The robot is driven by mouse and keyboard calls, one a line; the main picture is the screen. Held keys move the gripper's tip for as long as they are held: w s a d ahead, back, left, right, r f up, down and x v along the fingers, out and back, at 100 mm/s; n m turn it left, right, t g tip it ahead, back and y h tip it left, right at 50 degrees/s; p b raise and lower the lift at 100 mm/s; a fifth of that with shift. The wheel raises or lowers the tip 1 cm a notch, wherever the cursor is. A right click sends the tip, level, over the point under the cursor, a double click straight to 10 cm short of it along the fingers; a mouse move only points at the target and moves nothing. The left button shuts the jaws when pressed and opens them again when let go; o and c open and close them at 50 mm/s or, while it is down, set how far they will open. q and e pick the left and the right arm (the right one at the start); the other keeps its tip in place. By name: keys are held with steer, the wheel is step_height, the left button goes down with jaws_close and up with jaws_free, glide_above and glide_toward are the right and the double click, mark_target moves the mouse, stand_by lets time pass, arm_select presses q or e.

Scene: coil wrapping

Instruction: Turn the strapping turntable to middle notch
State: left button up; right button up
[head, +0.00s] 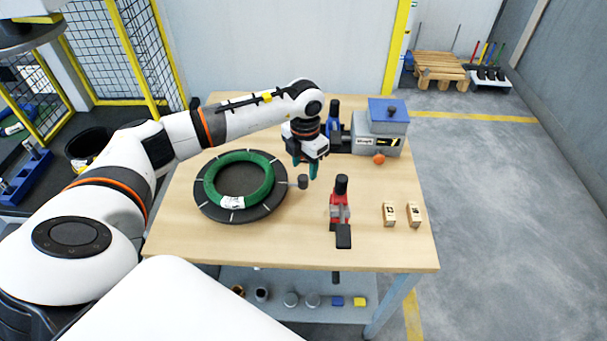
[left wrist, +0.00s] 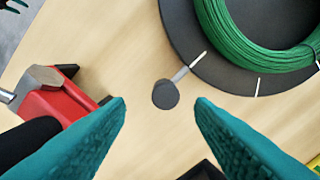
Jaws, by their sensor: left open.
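The strapping turntable (head: 212,214) is a dark round disc with white notch marks on the left half of the table. A green wire coil (head: 239,158) with a white label lies flat on it. A handle with a dark round knob (head: 303,181) sticks out from its right side. In the left wrist view the knob (left wrist: 165,94) shows beyond and between the fingertips, and the disc rim (left wrist: 190,40) is at the upper right. My left gripper (head: 313,170) points down above the table near the knob. Its teal fingers (left wrist: 160,105) are open and empty. My right gripper is not in view.
A red clamp-like tool (head: 340,208) stands right of the knob. Two small wooden blocks (head: 389,213) are farther right. A grey machine with a blue top (head: 388,110) and an orange ball-shaped part (head: 379,159) are behind.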

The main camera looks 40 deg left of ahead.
mark_target(303, 177)
arm_select(q)
steer(key=f, duration=0.4)
steer(key=shift+w+a+f+p, duration=0.1)
steer(key=shift+a+f+p, duration=0.25)
steer(key=shift+a, duration=0.05)
steer(key=shift+d+f, duration=0.15)
steer(key=shift+f, duration=0.45)
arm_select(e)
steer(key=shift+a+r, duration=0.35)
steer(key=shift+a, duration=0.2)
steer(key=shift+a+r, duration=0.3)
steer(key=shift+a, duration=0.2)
arm_select(q)
steer(key=shift+c, duration=0.8)
jaws_close()
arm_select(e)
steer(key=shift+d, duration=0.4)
